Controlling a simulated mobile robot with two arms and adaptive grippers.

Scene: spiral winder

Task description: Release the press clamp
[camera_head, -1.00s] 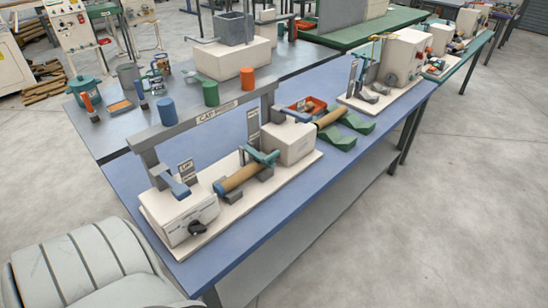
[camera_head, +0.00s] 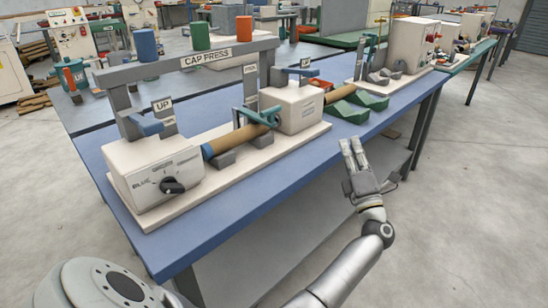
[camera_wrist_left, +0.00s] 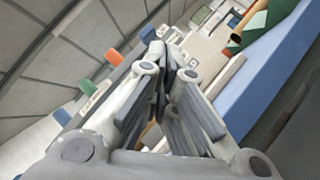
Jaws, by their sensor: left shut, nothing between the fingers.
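The cap press (camera_head: 220,58) stands on the blue table, with a white box at each end. A brown tube (camera_head: 225,141) with a blue end cap lies on grey cradles between the boxes. A teal clamp (camera_head: 258,116) with a lever sits over the tube near the right box; I cannot tell whether it is locked. My right gripper is not in view.
Blue levers stand beside "UP" signs on both boxes, and a black knob (camera_head: 173,186) is on the left box. Green wedge blocks (camera_head: 348,112) lie right of the press. The blue table's front edge (camera_head: 240,232) runs between my arm and the press. Floor at the right is clear.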

